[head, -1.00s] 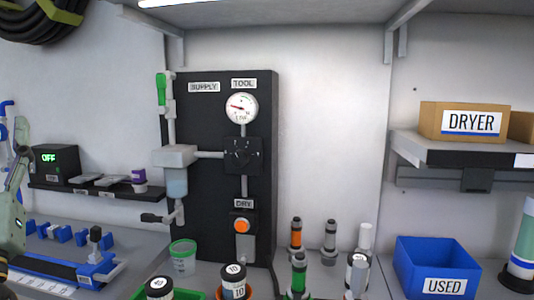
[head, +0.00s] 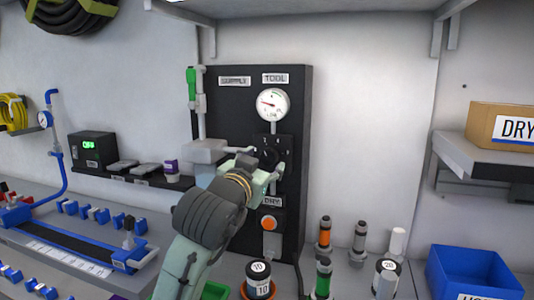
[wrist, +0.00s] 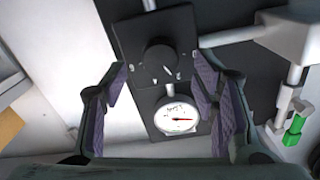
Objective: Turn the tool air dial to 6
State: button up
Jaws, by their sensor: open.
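The tool air dial (head: 268,154) is a black knob on a dark square plate, on the black panel below the TOOL label (head: 275,78). My gripper (head: 264,158) is in front of the dial and hides part of it. In the wrist view the round dial (wrist: 160,55) lies ahead, between the two fingertips of my open gripper (wrist: 159,68). I cannot tell whether the fingers touch it. The numbers around the dial are too small to read. The round white gauge (head: 273,105) above the dial shows a red needle pointing left; it also shows in the wrist view (wrist: 177,116).
An orange button (head: 269,223) sits lower on the panel under the DRY label. A green-handled valve (head: 192,82) and supply pipe run along its left edge. Bottles and cylinders stand on the bench below. A blue bin (head: 473,272) and a shelf are at the right.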

aim_at(268, 158)
jog(key=shift+p+x, duration=0.3)
jog(key=shift+x, duration=1.2)
jog(key=c, duration=1.2)
jog(key=shift+o, duration=0.2)
